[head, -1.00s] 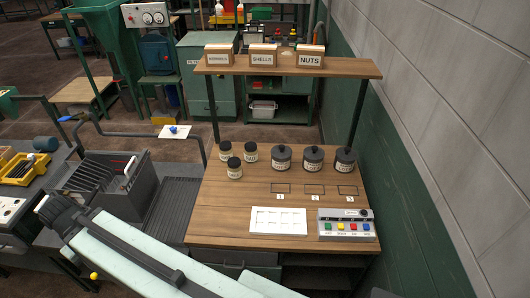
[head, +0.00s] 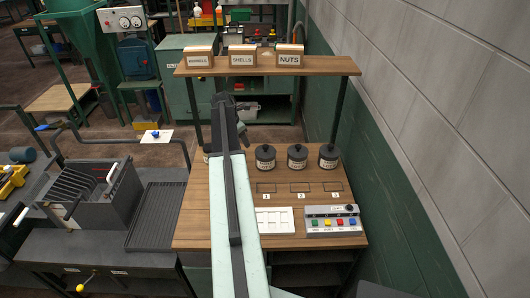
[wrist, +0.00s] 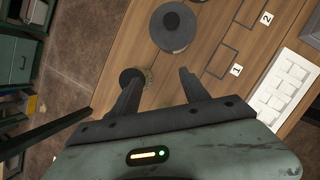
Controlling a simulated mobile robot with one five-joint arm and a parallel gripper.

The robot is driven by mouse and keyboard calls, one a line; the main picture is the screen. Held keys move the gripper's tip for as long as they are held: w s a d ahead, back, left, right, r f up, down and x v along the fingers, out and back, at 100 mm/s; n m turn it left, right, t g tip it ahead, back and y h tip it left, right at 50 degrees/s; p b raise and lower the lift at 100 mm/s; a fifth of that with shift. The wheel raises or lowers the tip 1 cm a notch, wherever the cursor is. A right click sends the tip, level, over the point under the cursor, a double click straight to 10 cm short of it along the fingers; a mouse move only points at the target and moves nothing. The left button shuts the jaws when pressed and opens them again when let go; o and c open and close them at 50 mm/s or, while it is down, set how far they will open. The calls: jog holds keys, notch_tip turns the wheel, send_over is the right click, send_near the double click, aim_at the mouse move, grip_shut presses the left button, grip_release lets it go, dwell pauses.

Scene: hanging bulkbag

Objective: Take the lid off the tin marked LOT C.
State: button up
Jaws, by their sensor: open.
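Three large dark-lidded tins stand in a row on the wooden table: a left one (head: 265,158), a middle one (head: 297,157) and a right one (head: 328,158). Their labels are too small to read, so I cannot tell which is LOT C. In the wrist view one large tin (wrist: 174,27) shows from above, its lid on, beyond my fingers. My gripper (wrist: 158,76) is open and empty, above the table. A smaller jar (wrist: 133,77) shows at its left finger, partly hidden; whether they touch I cannot tell.
My arm hides most small jars in the head view; one (head: 207,150) shows at its left. A white tray (head: 277,221), a button box (head: 333,221) and outlined numbered spots lie in front of the tins. A shelf with labelled bins (head: 242,57) spans above; a wall stands right.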

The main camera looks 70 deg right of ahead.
jog(key=n, duration=0.1)
send_near(265, 146)
jog(key=f+b, duration=0.1)
jog(key=d+f+b, duration=0.1)
jog(key=f, duration=0.1)
jog(key=shift+w+d+f+g+b, duration=0.2)
jog(key=shift+f+g+b, duration=0.05)
jog(key=shift+g+b, duration=0.1)
jog(key=b+x, duration=0.5)
jog(key=shift+s+f, duration=0.2)
jog(key=shift+s, duration=0.05)
jog(key=shift+r, duration=0.2)
grip_shut()
